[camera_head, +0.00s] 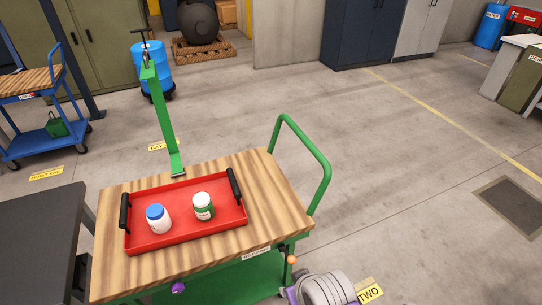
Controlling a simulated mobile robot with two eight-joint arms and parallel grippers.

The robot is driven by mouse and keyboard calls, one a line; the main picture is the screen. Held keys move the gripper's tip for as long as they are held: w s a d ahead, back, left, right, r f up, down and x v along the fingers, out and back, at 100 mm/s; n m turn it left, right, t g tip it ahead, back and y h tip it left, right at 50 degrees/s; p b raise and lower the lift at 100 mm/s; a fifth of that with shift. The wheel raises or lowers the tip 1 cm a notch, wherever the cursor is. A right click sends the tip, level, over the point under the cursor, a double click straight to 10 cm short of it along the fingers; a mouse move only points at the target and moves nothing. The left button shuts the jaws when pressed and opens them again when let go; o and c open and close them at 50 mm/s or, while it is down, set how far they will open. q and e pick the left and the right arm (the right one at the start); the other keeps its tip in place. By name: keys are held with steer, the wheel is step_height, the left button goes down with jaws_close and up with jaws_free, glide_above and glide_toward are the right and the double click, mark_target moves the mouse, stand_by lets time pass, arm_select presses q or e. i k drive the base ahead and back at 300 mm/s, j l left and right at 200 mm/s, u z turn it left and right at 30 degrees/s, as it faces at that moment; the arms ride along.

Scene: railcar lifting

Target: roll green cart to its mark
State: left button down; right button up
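The green cart (265,197) fills the lower middle, with a wooden top, a green frame, a looped handle (318,160) at the right and an upright post (163,120) at the far edge. A red tray (177,239) with black grips lies on it, holding a blue-capped white jar (158,219) and a green-and-white jar (203,206). A yellow floor mark reading TWO (369,291) lies at the lower right. My grey and purple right arm shows beside it; its fingers are not clear near the cart's front corner. My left gripper is not seen.
A dark table (38,245) stands close to the cart's left. A blue cart (40,110) stands farther left. A blue drum (153,70) stands behind. Another yellow floor label (46,174) lies at left. The floor to the right is open.

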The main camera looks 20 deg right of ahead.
mark_target(245, 265)
steer(key=i+l+u, duration=0.2)
steer(key=l, duration=0.35)
steer(key=l+u, duration=0.2)
steer(key=l, duration=0.3)
steer(key=i+l, duration=0.1)
steer(key=l, duration=0.6)
steer(key=i+l+u, duration=0.15)
steer(key=l, duration=1.25)
steer(key=i+u, duration=0.05)
